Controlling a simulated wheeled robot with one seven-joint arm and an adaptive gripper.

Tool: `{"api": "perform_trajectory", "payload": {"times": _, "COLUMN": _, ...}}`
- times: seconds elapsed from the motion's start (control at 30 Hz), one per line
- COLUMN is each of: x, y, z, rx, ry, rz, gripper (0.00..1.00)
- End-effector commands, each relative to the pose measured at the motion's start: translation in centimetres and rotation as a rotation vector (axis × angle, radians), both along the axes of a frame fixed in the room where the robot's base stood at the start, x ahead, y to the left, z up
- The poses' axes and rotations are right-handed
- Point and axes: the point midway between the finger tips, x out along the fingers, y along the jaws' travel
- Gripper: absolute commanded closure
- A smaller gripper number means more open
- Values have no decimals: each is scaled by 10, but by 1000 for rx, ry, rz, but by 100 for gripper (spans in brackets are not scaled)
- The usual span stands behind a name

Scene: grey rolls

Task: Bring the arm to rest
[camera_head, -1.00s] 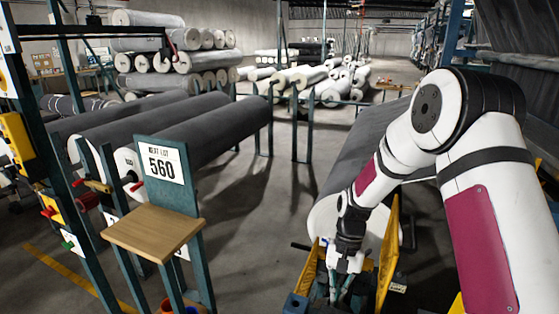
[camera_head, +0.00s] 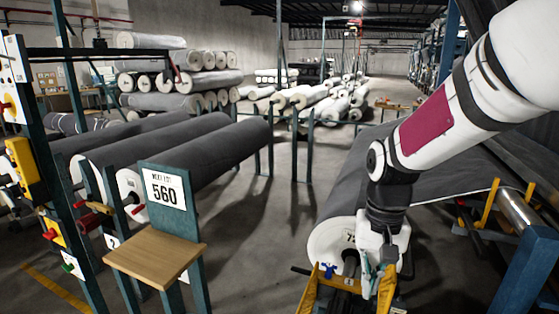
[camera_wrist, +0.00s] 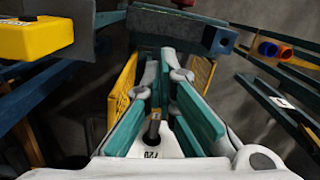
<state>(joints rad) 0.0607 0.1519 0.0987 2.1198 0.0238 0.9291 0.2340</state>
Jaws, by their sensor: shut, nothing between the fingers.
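My gripper (camera_head: 375,273) hangs in front of the white end of a grey roll (camera_head: 328,243) in the head view, with my arm reaching in from the upper right. The gripper points down and is shut and empty. In the wrist view my gripper (camera_wrist: 160,66) shows as two grey fingers with green pads. The roll's white end (camera_wrist: 152,142) lies beyond them, partly hidden by the fingers and wrist. I cannot tell the exact gap between the gripper and the roll.
Yellow side plates (camera_head: 387,293) flank the gripper closely. A stand with a wooden shelf (camera_head: 155,257) and a "560" sign (camera_head: 165,190) is at left. More grey rolls (camera_head: 200,150) lie behind it. A blue post (camera_head: 525,270) stands at right. Open floor (camera_head: 260,260) lies between.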

Motion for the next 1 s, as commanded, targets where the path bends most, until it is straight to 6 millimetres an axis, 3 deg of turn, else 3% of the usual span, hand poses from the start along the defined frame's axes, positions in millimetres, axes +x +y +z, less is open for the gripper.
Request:
{"api": "perform_trajectory", "payload": {"times": 0.03, "x": -13, "y": -2, "z": 21, "rx": -7, "ry": -36, "rz": 13, "gripper": 100}}
{"api": "perform_trajectory", "payload": {"times": 0.2, "x": -56, "y": -8, "z": 68, "rx": -27, "ry": -128, "rz": 60, "gripper": 100}}
{"api": "perform_trajectory", "payload": {"times": 0.5, "x": -137, "y": -17, "z": 124, "rx": -54, "ry": -293, "rz": 138, "gripper": 100}}
{"api": "perform_trajectory", "payload": {"times": 0.73, "x": -187, "y": -21, "z": 139, "rx": -66, "ry": -391, "rz": 186, "gripper": 100}}
{"api": "perform_trajectory", "payload": {"times": 1.0, "x": -204, "y": -22, "z": 141, "rx": -70, "ry": -427, "rz": 206, "gripper": 100}}
